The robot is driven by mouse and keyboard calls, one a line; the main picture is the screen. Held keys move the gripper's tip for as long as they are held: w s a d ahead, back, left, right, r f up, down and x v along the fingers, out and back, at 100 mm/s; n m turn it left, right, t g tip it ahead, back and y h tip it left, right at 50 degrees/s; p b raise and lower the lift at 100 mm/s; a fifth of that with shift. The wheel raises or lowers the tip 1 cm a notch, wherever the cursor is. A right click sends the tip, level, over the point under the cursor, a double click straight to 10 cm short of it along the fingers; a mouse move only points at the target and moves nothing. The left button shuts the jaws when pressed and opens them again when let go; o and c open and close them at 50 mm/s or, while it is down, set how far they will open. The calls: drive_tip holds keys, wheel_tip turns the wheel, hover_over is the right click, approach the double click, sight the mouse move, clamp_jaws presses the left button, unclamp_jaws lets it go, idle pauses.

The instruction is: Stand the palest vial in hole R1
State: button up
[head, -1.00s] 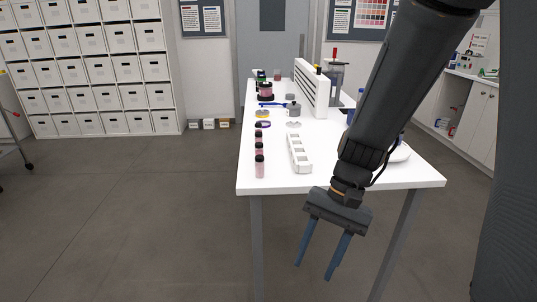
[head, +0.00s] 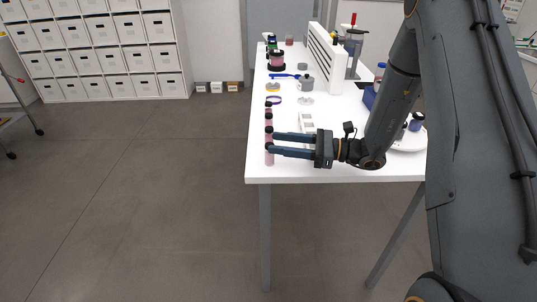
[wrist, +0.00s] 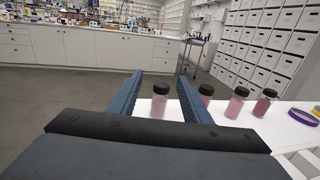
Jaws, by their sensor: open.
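Several dark-capped pink vials stand upright in a row along the table's left edge. The nearest vial (head: 269,158) looks palest; it also shows in the wrist view (wrist: 160,103), framed between my fingers. The other vials (wrist: 236,105) look pinker. My gripper (head: 271,143) is open and level, its blue fingers pointing left, with the tips at the nearest vial's upper part. I cannot tell whether they touch it. The white rack with holes (head: 306,120) stands right of the row, its near part hidden behind my gripper. No hole label is readable.
A purple ring (head: 274,100) and a yellow item (head: 272,87) lie beyond the vials. A grey pot (head: 306,82) and a tall white slatted stand (head: 325,58) are farther back. A white dish (head: 411,141) is at right. The floor left of the table is clear.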

drive_tip(key=shift+w+d+f+b, duration=0.15)
drive_tip(key=shift+w+f+b, duration=0.25)
drive_tip(key=shift+f, duration=0.25)
drive_tip(key=p+x, duration=0.1)
drive_tip(key=x, duration=0.1)
drive_tip(key=shift+a, duration=0.35)
drive_tip(key=p+x, duration=0.2)
drive_tip(key=x, duration=0.2)
drive_tip(key=shift+s+f, duration=0.1)
drive_tip(key=shift+w+a+f, duration=0.1)
drive_tip(key=shift+w+a, duration=0.15)
drive_tip(key=shift+a, duration=0.3)
drive_tip(key=c, duration=1.1)
